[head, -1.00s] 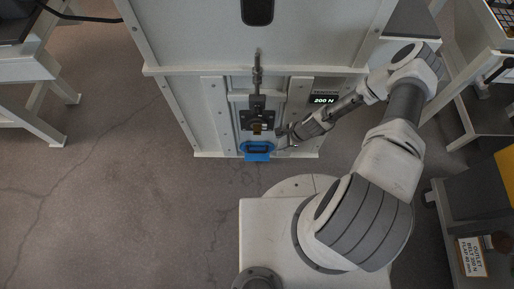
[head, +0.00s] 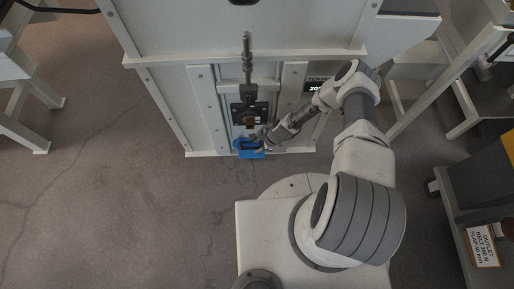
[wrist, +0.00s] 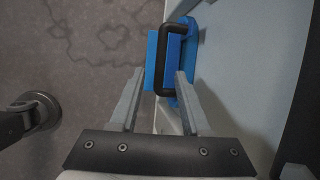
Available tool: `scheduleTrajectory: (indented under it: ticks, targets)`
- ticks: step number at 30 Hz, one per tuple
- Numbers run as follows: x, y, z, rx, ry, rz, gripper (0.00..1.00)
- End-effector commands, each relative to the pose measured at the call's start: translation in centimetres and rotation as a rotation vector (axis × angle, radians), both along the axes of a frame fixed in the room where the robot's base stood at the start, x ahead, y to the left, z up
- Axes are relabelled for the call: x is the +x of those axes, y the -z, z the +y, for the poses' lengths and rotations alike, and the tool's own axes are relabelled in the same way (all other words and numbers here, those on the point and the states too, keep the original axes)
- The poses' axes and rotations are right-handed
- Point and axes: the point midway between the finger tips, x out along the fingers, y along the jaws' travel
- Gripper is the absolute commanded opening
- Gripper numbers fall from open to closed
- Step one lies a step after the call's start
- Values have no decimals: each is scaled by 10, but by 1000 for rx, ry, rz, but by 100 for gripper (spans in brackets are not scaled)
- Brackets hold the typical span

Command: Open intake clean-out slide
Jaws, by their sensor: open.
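The clean-out slide is a blue plate (head: 253,155) low on the front of the pale cabinet, just above the floor. It has a black bar handle (wrist: 162,62), and the blue plate also shows in the wrist view (wrist: 151,60). My gripper (head: 260,142) is at the right side of the slide. In the wrist view my open gripper (wrist: 160,78) has one finger on each side of the handle bar in the picture. I cannot tell whether a finger touches it. The fingers hide part of the slide in the head view.
Above the slide is a dark latch-like fitting (head: 250,115) with a vertical rod (head: 247,60). A small display (head: 318,87) is right of it. A grey stand with a sign (head: 484,246) is at the right.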

Motion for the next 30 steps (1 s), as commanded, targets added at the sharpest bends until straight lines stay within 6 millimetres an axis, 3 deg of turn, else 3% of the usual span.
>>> scheduleTrajectory:
  ticks: [3, 13, 21, 30]
  targets:
    - [1, 9, 3, 0, 0, 0, 47]
    - [2, 10, 5, 0, 0, 0, 47]
    - [2, 10, 4, 0, 0, 0, 0]
    - [2, 10, 4, 0, 1, 0, 0]
